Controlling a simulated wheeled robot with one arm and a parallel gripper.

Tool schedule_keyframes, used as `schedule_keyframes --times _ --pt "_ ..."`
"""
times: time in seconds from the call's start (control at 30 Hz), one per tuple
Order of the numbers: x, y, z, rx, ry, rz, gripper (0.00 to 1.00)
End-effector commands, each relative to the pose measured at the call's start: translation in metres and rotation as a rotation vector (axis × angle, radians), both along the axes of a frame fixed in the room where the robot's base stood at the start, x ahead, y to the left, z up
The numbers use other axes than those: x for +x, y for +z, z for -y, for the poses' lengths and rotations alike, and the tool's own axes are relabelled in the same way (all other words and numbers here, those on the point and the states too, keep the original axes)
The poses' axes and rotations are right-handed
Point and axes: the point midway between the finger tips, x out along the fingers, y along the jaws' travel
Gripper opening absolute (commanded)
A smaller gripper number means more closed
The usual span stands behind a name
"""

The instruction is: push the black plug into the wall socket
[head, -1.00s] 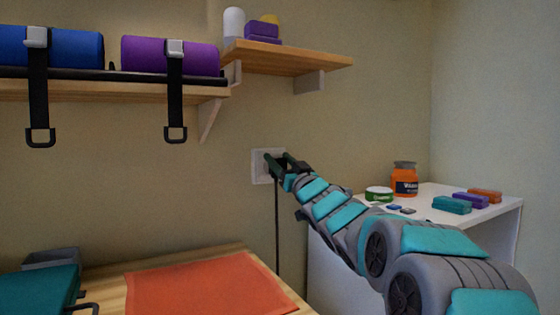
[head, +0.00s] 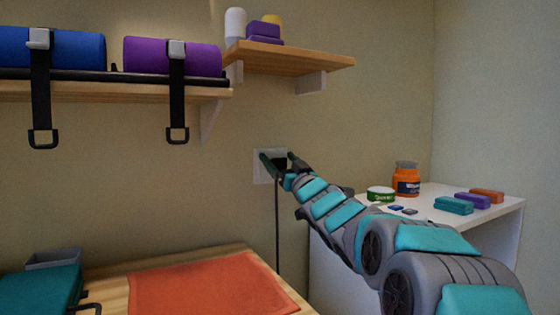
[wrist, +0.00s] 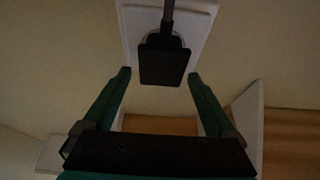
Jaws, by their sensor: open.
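The black plug (wrist: 163,62) sits at the round recess of the white wall socket (wrist: 199,24) in the wrist view, with its cable running upward there. How deep it sits cannot be told. In the head view the socket plate (head: 258,172) is on the wall, and the dark plug (head: 281,163) is partly hidden by my gripper (head: 277,157). In the wrist view my gripper (wrist: 160,73) is open, with one green finger on each side of the plug and gaps between. The cable (head: 277,225) hangs down the wall in the head view.
A wooden shelf (head: 290,58) is above the socket. A wooden table with an orange mat (head: 205,288) is below left. A white cabinet (head: 425,207) with a jar (head: 406,180), a green tin (head: 381,194) and small blocks is at right.

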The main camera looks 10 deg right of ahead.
Motion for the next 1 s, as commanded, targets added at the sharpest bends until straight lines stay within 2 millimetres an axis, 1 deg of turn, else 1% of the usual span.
schedule_keyframes --times 0.2,0.37,0.57,0.7,0.8,0.9,1.0 --pt "-0.001 0.0 0.001 0.0 0.0 0.0 0.92" --pt "-0.009 -0.003 0.003 0.0 -0.001 0.0 0.92" --pt "-0.029 -0.014 0.011 0.001 -0.002 -0.004 0.92" --pt "-0.049 -0.02 0.016 0.001 -0.001 0.002 0.92" --pt "-0.059 -0.027 0.02 0.0 -0.002 -0.002 0.92" --pt "-0.066 -0.029 0.022 0.0 -0.001 0.0 0.92" --pt "-0.069 -0.03 0.023 0.0 -0.001 0.0 0.92"
